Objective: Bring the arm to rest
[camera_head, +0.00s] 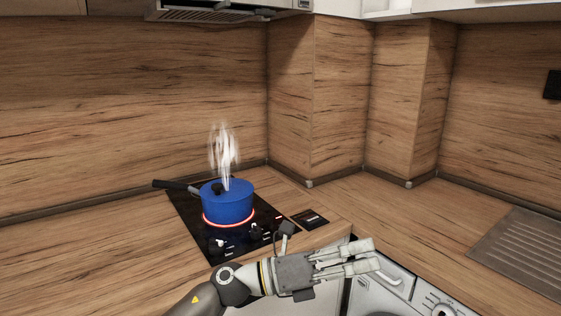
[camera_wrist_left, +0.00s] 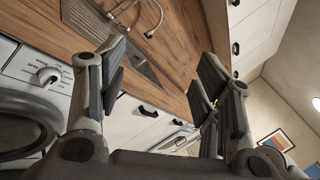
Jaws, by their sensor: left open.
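My left arm comes in from the bottom of the head view. Its gripper (camera_head: 368,256) points right, in front of the counter edge and above the washing machine. The gripper is open and empty. In the left wrist view its two fingers (camera_wrist_left: 160,95) stand well apart with nothing between them. My right gripper is in neither view. A blue pot (camera_head: 228,203) with a lid and a dark handle stands on the black hob (camera_head: 205,238). A red ring glows under the pot and steam rises above it. The gripper is apart from the pot.
A washing machine (camera_head: 405,292) stands under the counter; it also shows in the left wrist view (camera_wrist_left: 40,75). A ribbed metal drainer (camera_head: 520,250) lies at the right. The wooden counter (camera_head: 405,210) between hob and drainer is clear. A hood (camera_head: 230,12) hangs above.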

